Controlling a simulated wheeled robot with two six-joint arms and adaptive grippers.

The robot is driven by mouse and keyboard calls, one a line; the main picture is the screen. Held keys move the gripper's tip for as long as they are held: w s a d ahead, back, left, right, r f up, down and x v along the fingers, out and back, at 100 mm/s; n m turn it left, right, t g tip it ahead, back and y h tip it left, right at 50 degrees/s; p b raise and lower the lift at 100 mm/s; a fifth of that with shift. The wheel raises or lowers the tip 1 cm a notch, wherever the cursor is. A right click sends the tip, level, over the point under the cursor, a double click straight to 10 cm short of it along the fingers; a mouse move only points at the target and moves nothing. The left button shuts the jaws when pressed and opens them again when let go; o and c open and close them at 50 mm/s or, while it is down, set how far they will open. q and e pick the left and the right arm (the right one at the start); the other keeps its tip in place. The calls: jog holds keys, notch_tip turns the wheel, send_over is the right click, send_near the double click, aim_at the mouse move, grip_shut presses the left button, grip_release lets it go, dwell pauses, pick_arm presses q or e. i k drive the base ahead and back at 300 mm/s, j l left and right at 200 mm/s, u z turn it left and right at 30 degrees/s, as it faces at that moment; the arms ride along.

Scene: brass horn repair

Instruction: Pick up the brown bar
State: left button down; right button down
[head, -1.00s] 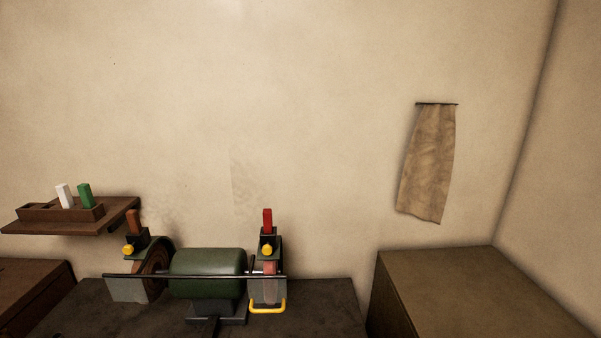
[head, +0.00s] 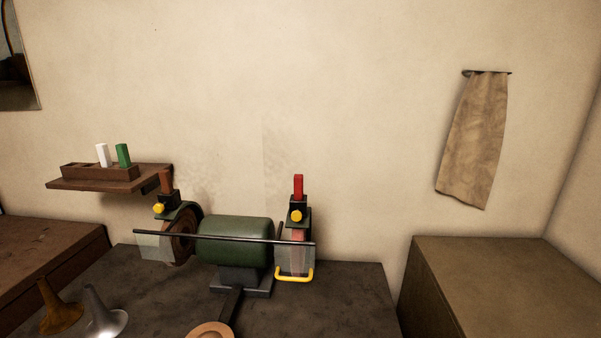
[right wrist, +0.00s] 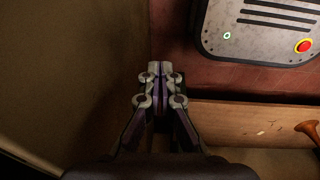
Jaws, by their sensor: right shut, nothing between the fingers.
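The brown bar (head: 166,181) stands upright in a dark holder with a yellow knob, above the left wheel of the green buffing machine (head: 236,243). Neither gripper shows in the head view. My right gripper (right wrist: 160,66) shows in the right wrist view with its fingertips together and nothing between them. It hangs over a reddish floor, away from the bar. My left gripper is in no view.
A red bar (head: 298,186) stands in a holder above the right wheel. A wall shelf (head: 68,185) carries a rack with white (head: 102,155) and green (head: 123,155) bars. Horn bells stand at front left. A brown cabinet (head: 495,265) is at right.

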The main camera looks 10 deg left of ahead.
aim_at(164, 175)
jog(key=k+j, duration=0.15)
jog(key=k, duration=0.15)
jog(key=k+j+u, duration=0.15)
jog(key=u, duration=1.2)
